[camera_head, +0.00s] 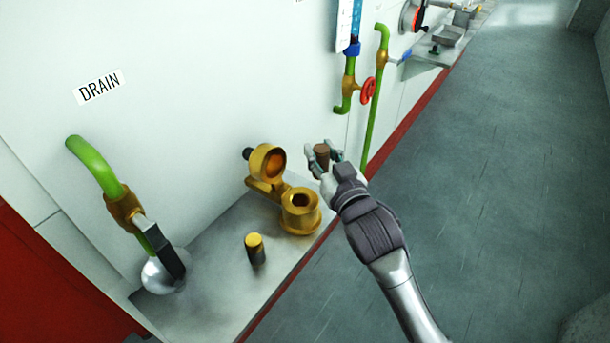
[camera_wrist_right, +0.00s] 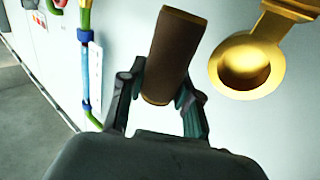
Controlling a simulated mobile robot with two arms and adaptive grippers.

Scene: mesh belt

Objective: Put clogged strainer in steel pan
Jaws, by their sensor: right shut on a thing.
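The clogged strainer (camera_head: 321,156) is a brown cylinder, held in my right gripper (camera_head: 323,158) in front of the wall, to the right of the brass housing. In the right wrist view the strainer (camera_wrist_right: 168,55) sits tilted between the two fingers of the right gripper (camera_wrist_right: 162,92), which are shut on it. A grey pan (camera_head: 447,36), which looks like the steel pan, stands on the far shelf at the top right, well away from the gripper. My left gripper is not in view.
The brass housing (camera_head: 300,212) stands open on the near ledge (camera_head: 215,285), its lid (camera_head: 267,163) swung up. A dark cylinder with a yellow top (camera_head: 255,249) stands in front. Green pipes (camera_head: 377,100) and a red valve wheel (camera_head: 368,90) are between here and the pan. Floor at right is clear.

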